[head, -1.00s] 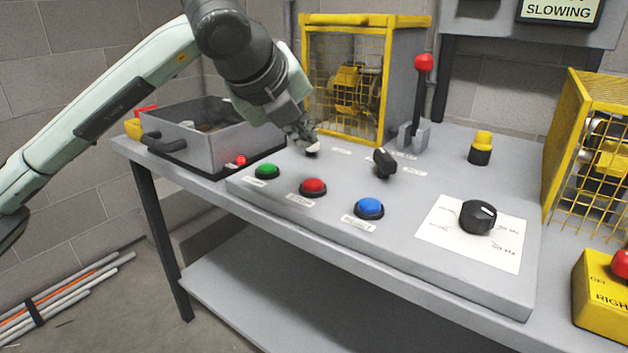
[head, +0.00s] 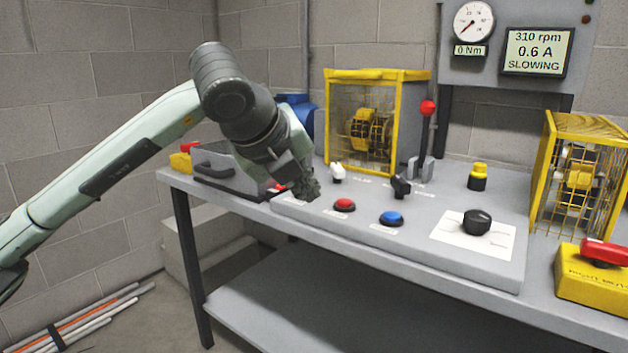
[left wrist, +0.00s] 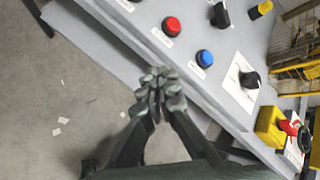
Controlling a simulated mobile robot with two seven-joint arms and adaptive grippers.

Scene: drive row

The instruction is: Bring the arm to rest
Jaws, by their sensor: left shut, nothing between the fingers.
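My left gripper (head: 304,190) is shut and empty. In the head view it hangs in front of the left end of the grey control panel (head: 440,246), and the green button seen earlier is hidden behind it. In the left wrist view my left gripper (left wrist: 157,90) has its fingertips together, with the floor and the panel's front edge behind them. The red button (head: 344,205) and the blue button (head: 391,218) lie to its right in the head view. They also show in the left wrist view. My right gripper is not in view.
Yellow cages (head: 374,74) stand behind and right. The display (head: 535,52) reads 310 rpm, 0.6 A, SLOWING.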

